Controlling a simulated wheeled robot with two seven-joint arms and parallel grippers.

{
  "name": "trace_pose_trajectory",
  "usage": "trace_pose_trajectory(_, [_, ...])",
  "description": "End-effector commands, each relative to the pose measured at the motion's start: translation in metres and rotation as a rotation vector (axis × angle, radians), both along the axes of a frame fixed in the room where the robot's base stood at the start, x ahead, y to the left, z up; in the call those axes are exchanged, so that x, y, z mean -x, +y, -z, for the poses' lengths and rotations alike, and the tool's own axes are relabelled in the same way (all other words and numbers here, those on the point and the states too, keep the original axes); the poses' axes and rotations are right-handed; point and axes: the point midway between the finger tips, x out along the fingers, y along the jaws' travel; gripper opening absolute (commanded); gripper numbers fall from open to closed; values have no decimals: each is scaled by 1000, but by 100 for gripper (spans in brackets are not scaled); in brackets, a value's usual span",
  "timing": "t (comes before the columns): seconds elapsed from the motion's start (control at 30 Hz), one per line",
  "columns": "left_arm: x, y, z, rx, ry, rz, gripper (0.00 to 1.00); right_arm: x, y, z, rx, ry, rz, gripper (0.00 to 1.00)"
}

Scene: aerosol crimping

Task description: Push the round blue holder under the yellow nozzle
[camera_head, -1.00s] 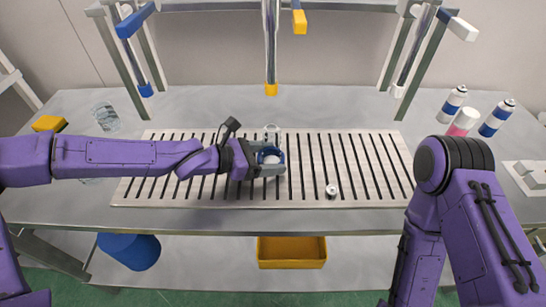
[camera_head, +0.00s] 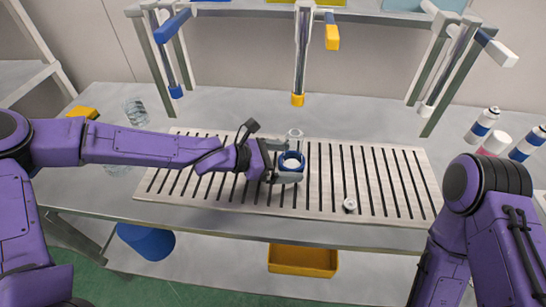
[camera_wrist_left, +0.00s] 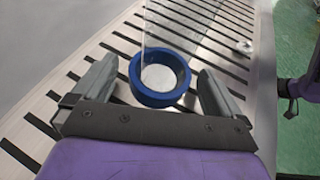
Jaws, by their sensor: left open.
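In the left wrist view the holder (camera_wrist_left: 160,77) is a blue ring with a pale centre. My left gripper (camera_head: 285,172) is at the holder, coming in from the left. In the left wrist view its two open fingers (camera_wrist_left: 158,92) stand on either side of the holder's near part, with a gap visible at each side. My right arm is in view at the right, but its gripper is not.
The slotted plate (camera_head: 400,185) is largely clear to the right, with a small metal cap (camera_head: 349,205) on it. Cans (camera_head: 482,125) stand at the far right. A yellow bin (camera_head: 303,260) sits below.

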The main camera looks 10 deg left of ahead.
Motion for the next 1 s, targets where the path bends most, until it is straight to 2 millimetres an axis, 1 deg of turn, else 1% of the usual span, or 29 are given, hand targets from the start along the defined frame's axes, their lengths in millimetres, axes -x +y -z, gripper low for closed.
trace_pose_trajectory(0.03, [3, 9, -10, 0, -3, -3, 100, 0, 0, -8, 0, 0, 0, 43])
trace_pose_trajectory(0.2, [18, 41, -26, 1, -4, -3, 100, 0, 0, -22, 0, 0, 0, 43])
trace_pose_trajectory(0.3, [27, 57, -32, 3, -2, -3, 100, 0, 0, -28, 0, 0, 0, 43])
trace_pose_trajectory(0.43, [33, 71, -36, 1, -1, -2, 100, 0, 0, -32, 0, 0, 0, 43])
trace_pose_trajectory(0.6, [37, 76, -36, 2, 1, -1, 100, 0, 0, -33, 0, 0, 0, 43])
trace_pose_trajectory(1.0, [37, 76, -35, 1, 2, -1, 100, 0, 0, -33, 0, 0, 0, 43])
